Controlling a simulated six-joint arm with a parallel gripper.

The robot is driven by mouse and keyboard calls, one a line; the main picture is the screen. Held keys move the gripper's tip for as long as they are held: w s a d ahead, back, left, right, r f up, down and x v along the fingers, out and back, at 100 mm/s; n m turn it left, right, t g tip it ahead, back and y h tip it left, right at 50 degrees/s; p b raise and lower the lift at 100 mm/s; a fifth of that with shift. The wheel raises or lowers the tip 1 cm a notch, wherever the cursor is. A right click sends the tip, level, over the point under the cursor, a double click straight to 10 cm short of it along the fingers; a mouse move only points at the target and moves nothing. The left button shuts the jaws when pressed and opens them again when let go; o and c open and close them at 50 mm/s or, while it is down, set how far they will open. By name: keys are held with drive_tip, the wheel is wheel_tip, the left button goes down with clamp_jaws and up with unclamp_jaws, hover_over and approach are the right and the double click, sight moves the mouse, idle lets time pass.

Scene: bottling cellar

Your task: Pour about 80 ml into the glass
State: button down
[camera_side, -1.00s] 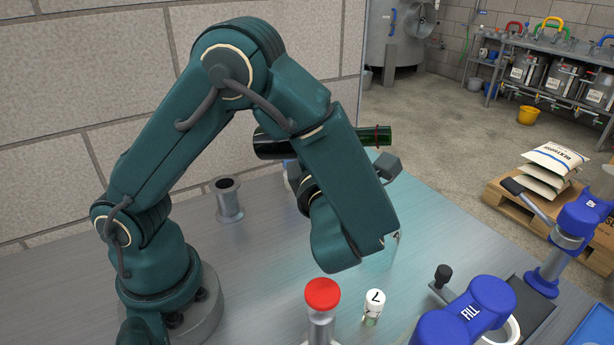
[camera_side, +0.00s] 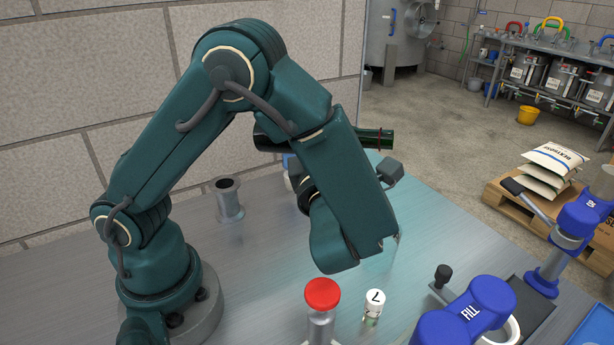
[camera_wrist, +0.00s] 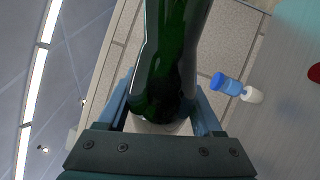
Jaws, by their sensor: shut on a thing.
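The grip itself is hidden by my arm in the side view. A sliver of clear glass (camera_side: 393,252) shows at the right edge of my forearm's lower end. Most of it is hidden, so its contents cannot be told. I see no liquid stream.
A red-topped post (camera_side: 322,296) and a small white labelled container (camera_side: 373,303) stand at the front. A grey flanged cylinder (camera_side: 228,200) stands at the left. Blue-handled equipment (camera_side: 470,312) is at the right. A blue-and-white bottle (camera_wrist: 236,87) shows in the wrist view.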

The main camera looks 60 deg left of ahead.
drive_tip(key=shift+r+m, duration=0.1)
drive_tip(key=shift+m, duration=0.3)
idle(0.5)
drive_tip(key=shift+s+a, duration=0.2)
drive_tip(key=shift+s+a+r+m+t, duration=0.15)
drive_tip(key=shift+s+a+m+t, duration=0.15)
drive_tip(key=shift+s+a, duration=0.75)
drive_tip(key=shift+a, duration=0.1)
drive_tip(key=shift+r, duration=0.1)
idle(0.5)
drive_tip(key=shift+r+m, duration=0.15)
drive_tip(key=shift+m, duration=0.25)
idle(0.5)
drive_tip(key=shift+a, duration=0.1)
drive_tip(key=f+n, duration=0.1)
drive_tip(key=f+n+g, duration=0.1)
drive_tip(key=n, duration=0.1)
drive_tip(key=s+f+n+g, duration=0.1)
drive_tip(key=n, duration=0.1)
drive_tip(key=shift+a, duration=0.35)
drive_tip(key=shift+w+d+f+n+g+h, duration=0.15)
drive_tip(key=shift+f+n+h, duration=0.1)
drive_tip(key=shift+f+n, duration=0.2)
drive_tip(key=shift+w+d+f+n+g+h, duration=0.15)
drive_tip(key=shift+f+n+h, duration=0.1)
drive_tip(key=shift+f+n, duration=0.2)
